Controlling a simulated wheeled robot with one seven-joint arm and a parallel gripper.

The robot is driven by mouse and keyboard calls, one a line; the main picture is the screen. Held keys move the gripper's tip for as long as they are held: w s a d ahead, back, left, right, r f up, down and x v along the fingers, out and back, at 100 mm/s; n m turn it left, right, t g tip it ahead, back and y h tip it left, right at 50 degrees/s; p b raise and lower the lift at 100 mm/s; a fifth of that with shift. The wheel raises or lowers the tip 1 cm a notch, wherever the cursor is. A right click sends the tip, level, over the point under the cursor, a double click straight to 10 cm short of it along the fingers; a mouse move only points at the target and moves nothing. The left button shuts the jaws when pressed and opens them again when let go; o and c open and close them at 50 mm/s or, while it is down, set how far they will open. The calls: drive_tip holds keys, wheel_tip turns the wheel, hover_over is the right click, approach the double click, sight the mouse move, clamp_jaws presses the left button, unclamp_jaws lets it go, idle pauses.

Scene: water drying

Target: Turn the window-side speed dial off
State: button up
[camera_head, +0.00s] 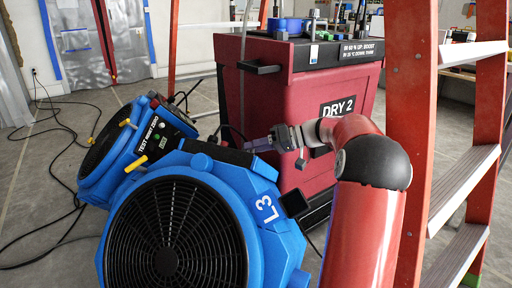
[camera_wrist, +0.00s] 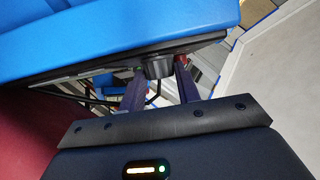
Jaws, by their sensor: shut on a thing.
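A blue air mover marked L3 (camera_head: 215,175) stands at the front, its round black grille facing me. Its dark panel (camera_wrist: 105,68) shows in the wrist view under the blue housing (camera_wrist: 120,25). A black dial knob (camera_wrist: 157,68) sits at that panel's edge. My gripper (camera_wrist: 160,76) has its two dark fingers around this knob, one each side, and is shut on it. In the head view my gripper (camera_head: 252,145) reaches leftward behind the L3 housing, where the dial is hidden. The dial's pointer and markings cannot be read.
A second blue air mover (camera_head: 110,160) with yellow knobs stands behind at left. A dark red DRY 2 dehumidifier (camera_head: 285,105) stands close behind my gripper. An orange ladder (camera_head: 408,100) is at right. Black cables (camera_head: 62,125) lie on the left floor.

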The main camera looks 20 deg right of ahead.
idle(0.3)
drive_tip(key=o, duration=1)
drive_tip(key=shift+c, duration=0.2)
wheel_tip(320, 180, up, 20)
drive_tip(key=p, duration=0.4)
drive_tip(key=shift+p, duration=0.4)
drive_tip(key=shift+a, duration=0.1)
